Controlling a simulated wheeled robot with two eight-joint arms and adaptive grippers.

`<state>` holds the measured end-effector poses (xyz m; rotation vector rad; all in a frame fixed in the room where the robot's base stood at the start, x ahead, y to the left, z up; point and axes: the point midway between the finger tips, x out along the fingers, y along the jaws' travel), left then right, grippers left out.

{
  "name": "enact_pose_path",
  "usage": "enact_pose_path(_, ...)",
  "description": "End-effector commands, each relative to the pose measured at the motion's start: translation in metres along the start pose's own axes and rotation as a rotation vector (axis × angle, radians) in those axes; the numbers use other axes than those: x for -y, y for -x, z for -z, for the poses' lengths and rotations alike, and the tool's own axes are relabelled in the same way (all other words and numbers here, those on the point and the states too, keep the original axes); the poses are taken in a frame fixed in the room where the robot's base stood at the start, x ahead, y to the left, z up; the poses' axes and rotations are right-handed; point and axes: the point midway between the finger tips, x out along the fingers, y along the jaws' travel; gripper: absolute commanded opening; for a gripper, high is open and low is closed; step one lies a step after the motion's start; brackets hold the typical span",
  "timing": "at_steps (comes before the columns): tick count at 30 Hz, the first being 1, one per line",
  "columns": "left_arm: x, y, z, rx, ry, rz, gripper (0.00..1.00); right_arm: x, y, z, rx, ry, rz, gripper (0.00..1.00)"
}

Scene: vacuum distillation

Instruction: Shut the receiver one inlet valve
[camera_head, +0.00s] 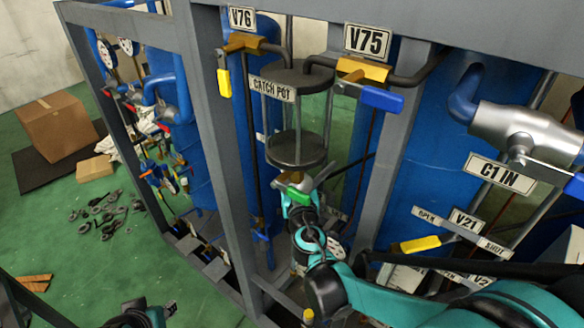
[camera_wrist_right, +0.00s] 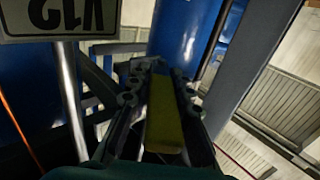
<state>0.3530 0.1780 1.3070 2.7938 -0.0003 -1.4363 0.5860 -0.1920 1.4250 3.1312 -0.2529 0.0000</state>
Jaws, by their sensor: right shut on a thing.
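My right gripper (camera_wrist_right: 157,82) is shut on a yellow valve handle (camera_wrist_right: 164,115), which lies lengthwise between its dark fingers in the right wrist view. An upside-down tag (camera_wrist_right: 55,18), partly cut off, stands beside it; its full number cannot be read. In the head view my right arm reaches in from the lower right, and its gripper (camera_head: 298,203) is below the catch pot. The yellow handle it holds cannot be made out there.
Valves V76 (camera_head: 243,43) and V75 (camera_head: 364,70) sit on the upper frame beside the catch pot (camera_head: 290,75). The C1 IN tag (camera_head: 500,172) and V21 tag (camera_head: 465,222) are at the right. A grey post (camera_head: 212,130) stands left of my right gripper. Boxes and loose parts lie on the green floor.

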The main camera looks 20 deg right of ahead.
Motion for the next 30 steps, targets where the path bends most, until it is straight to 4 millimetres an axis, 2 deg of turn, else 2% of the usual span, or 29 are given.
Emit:
enact_pose_path(1,0.0,0.0,0.0,0.0,0.0,0.0,0.32,0.0,-0.001,0.001,0.0,0.001,-0.001,0.0)
enact_pose_path(2,0.0,0.0,0.0,0.0,0.0,0.0,0.32,0.0,-0.002,0.001,0.0,0.001,-0.001,0.25)
enact_pose_path(3,0.0,0.0,0.0,0.0,0.0,0.0,0.32,0.0,-0.001,0.001,0.0,0.001,-0.001,0.36)
enact_pose_path(4,0.0,0.0,0.0,0.0,0.0,0.0,0.32,0.0,-0.001,0.001,0.0,0.001,-0.001,0.41)
enact_pose_path(13,0.0,0.0,0.0,0.0,0.0,0.0,0.32,0.0,0.0,0.001,0.0,0.0,-0.001,0.41)
enact_pose_path(17,0.0,0.0,0.0,0.0,0.0,0.0,0.32,0.0,0.009,0.001,0.0,0.0,0.0,0.41)
enact_pose_path(30,0.0,0.0,0.0,0.0,0.0,0.0,0.32,0.0,0.093,0.0,0.0,0.0,0.001,0.41)
